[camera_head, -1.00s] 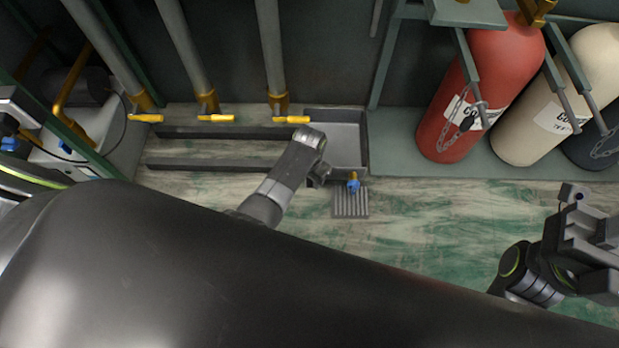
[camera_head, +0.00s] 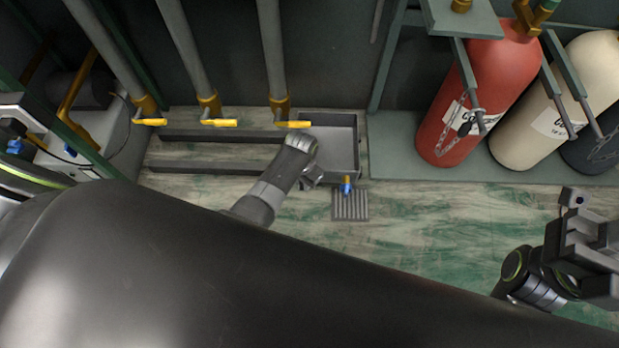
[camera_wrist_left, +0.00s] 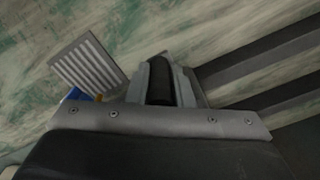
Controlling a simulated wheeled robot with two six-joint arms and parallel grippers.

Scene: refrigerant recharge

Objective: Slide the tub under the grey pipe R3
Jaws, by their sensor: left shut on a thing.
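The tub (camera_head: 343,142) is a grey open tray on the floor against the back wall, right of two dark rails. Three grey pipes come down with yellow handles; the rightmost grey pipe (camera_head: 270,50) ends near the tub's back left corner. No R3 label is readable. Its yellow handle (camera_head: 293,125) overlaps the tub's left edge in the picture. My left gripper (camera_head: 312,180) is at the tub's front side, its tips partly hidden by my arm. In the left wrist view its fingers (camera_wrist_left: 168,82) are shut on a dark rounded part, apparently the tub's handle. My right gripper (camera_head: 590,245) is at the far right, away from the tub.
Dark floor rails (camera_head: 225,135) run left of the tub. A ribbed floor grate (camera_head: 350,206) lies in front, with a blue and yellow fitting (camera_head: 347,186) between. A red cylinder (camera_head: 475,100) and a cream cylinder (camera_head: 560,105) stand on the right. Open floor lies front right.

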